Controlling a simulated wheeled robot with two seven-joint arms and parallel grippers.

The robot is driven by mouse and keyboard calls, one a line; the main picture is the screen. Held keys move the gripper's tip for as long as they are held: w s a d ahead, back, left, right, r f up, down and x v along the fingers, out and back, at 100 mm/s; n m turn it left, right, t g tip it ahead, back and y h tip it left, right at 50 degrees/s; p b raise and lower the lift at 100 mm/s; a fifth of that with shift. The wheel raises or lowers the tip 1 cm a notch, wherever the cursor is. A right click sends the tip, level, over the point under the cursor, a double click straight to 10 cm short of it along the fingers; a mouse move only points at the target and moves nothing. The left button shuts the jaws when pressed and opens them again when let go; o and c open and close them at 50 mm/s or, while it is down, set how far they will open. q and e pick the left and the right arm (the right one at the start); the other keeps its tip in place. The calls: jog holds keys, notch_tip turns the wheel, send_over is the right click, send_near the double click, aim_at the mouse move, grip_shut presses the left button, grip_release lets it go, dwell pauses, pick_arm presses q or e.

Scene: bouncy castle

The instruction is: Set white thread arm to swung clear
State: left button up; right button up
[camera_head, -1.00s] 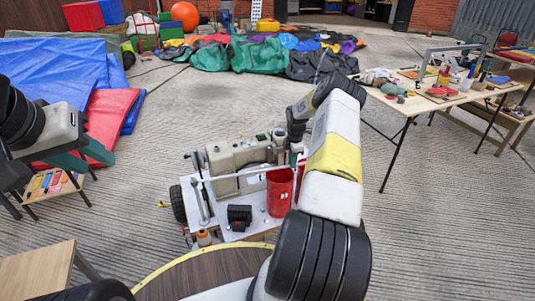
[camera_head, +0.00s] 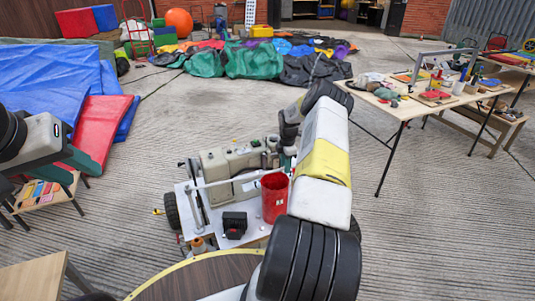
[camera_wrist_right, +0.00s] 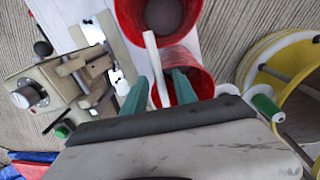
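The white thread arm is a thin bar (camera_head: 225,181) running across the front of a beige sewing machine (camera_head: 228,161) on a white wheeled stand. In the right wrist view the white bar (camera_wrist_right: 154,68) reaches between the two teal fingers of my right gripper (camera_wrist_right: 158,91). Those fingers are apart, with a gap visible on both sides of the bar. In the head view my right gripper is mostly hidden behind its own arm, near the machine's right end. My left gripper (camera_head: 78,164) hangs at the left, away from the machine, its teal fingers apart and empty.
A red bin (camera_head: 274,198) stands on the stand in front of the machine, beside a black box (camera_head: 234,223). A yellow-rimmed reel (camera_wrist_right: 265,62) is close on the right in the wrist view. A work table (camera_head: 420,105) stands right; red and blue mats lie left.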

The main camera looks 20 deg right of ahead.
jog(key=shift+r, duration=0.1)
notch_tip(320, 180, up, 8)
jog(key=shift+s+f, duration=0.2)
jog(key=shift+s, duration=0.05)
dwell(0.4)
jog(key=a+r+m, duration=0.1)
jog(key=a+r, duration=0.3)
jog(key=r, duration=0.4)
jog(key=a+r+m, duration=0.1)
jog(key=a+r, duration=0.3)
jog(key=r, duration=0.3)
jog(key=s+a+r+m+t, duration=0.1)
jog(key=s+a+r+m, duration=0.1)
jog(key=s+a+r, duration=0.45)
jog(key=s+a+r+m+t, duration=0.1)
jog(key=s+a+r+m, duration=0.25)
jog(key=r, duration=0.65)
jog(key=s+a+r+m+t+y, duration=0.1)
jog(key=s+a+m, duration=0.3)
jog(key=s, duration=0.9)
jog(key=s+a+r+m+t+y, duration=0.1)
jog(key=s+a+r+m, duration=0.3)
jog(key=s+a, duration=0.4)
jog(key=s+m+t, duration=0.1)
jog(key=s, duration=0.4)
jog(key=shift+a+r, duration=0.2)
jog(key=shift+a, duration=0.2)
